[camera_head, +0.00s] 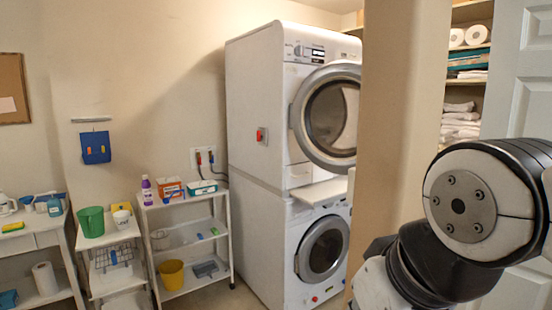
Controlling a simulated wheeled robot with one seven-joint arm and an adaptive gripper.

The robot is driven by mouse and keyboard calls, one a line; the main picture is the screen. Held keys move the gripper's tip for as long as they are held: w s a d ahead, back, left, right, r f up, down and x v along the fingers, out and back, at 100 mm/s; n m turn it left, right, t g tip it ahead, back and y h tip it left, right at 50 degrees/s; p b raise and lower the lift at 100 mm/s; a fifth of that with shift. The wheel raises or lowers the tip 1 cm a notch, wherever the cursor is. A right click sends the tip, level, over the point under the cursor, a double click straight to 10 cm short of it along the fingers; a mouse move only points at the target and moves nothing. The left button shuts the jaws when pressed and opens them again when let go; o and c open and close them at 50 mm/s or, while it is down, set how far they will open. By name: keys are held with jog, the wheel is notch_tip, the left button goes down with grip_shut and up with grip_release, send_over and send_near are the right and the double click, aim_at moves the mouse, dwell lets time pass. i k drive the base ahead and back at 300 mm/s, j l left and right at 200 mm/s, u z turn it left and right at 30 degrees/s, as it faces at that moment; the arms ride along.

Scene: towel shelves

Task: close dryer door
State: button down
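The stacked white laundry unit (255,110) stands in the middle of the head view, partly cut off on its right by a beige wall edge. The upper machine's round door (296,117) has a grey rim and dark glass. It appears to stand out from the front, swung partly open, though its hinge side is hard to make out. The lower machine's round door (323,249) looks shut. My arm fills the lower right, well in front of the machines. My gripper is not in view.
A beige wall post (394,130) stands between my arm and the machines. A white cart (190,226) with boxes and a yellow bucket (171,274) is left of the machines. Shelves with towels (460,118) and a white panelled door (522,75) are at right.

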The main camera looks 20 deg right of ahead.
aim_at(347, 72)
jog(key=k+l, duration=0.1)
jog(key=l, duration=1.05)
jog(key=k+l, duration=0.15)
jog(key=l, duration=0.4)
jog(key=k+l, duration=0.1)
jog(key=l, duration=0.45)
jog(key=i+l, duration=0.5)
jog(key=i+l+u, duration=0.1)
jog(key=i+l, duration=0.95)
jog(key=l, duration=0.25)
